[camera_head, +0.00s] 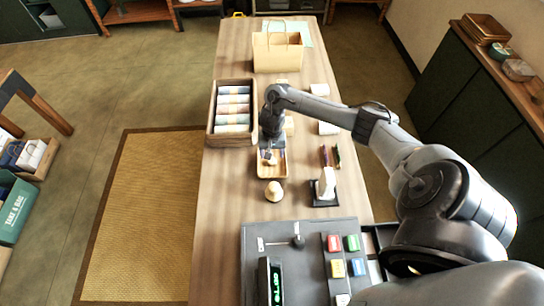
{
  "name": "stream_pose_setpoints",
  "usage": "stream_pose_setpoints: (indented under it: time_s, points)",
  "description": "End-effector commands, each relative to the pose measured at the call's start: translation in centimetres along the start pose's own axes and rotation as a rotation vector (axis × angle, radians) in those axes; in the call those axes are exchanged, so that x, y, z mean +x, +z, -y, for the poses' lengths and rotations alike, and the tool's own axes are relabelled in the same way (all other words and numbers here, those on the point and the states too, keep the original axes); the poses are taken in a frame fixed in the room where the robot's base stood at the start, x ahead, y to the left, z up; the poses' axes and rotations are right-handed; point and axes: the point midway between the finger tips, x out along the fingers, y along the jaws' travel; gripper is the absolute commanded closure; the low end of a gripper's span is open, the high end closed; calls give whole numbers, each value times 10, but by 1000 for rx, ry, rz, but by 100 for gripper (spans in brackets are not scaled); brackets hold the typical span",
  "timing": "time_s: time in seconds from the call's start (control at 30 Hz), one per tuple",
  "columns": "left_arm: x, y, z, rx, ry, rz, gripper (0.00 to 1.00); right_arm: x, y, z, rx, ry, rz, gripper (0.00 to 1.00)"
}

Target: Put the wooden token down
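My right gripper (268,152) points down over a small wooden tray (272,174) in the middle of the table. Small pale pieces (270,159) show at the fingertips, over or in the tray. One may be the wooden token, but it is too small to tell. I cannot tell whether the fingers are closed on a piece or apart around it. My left gripper is not in view.
A crate of rolled goods (213,136) stands left of the gripper. A rounded wooden piece (274,192) stands just in front of the tray. A black stand with a white piece (327,184) is at its right. A grey console (300,252) fills the near end. A paper bag (277,54) stands behind.

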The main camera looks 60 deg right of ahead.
Motion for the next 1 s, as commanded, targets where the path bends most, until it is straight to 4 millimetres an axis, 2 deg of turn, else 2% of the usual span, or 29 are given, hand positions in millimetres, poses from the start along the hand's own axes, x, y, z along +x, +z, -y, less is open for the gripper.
stream_pose_setpoints:
  time_s: [0.03, 0.1, 0.3, 0.43, 0.57, 0.67, 0.77, 0.87, 0.9, 1.0]
  points:
    - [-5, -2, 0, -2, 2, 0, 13, -15, -2, 1, -3, -2, -5, 35]
    - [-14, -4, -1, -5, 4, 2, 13, -30, -2, 0, -3, 0, -5, 35]
    - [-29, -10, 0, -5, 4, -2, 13, -59, -1, 0, -2, 1, -4, 35]
    - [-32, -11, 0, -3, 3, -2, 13, -70, 0, 1, -5, -2, -3, 35]
    - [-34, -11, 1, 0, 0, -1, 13, -67, 11, 11, -66, -20, -9, 35]
    - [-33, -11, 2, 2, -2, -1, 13, -53, 34, 34, -201, -68, -29, 35]
    - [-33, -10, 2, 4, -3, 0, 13, -34, 75, 68, -404, -148, -74, 35]
    - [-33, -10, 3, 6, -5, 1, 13, -23, 130, 107, -627, -249, -147, 35]
    - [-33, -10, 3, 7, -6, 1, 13, -23, 152, 121, -710, -288, -187, 35]
    - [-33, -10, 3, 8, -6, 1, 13, -31, 206, 145, -878, -362, -289, 35]
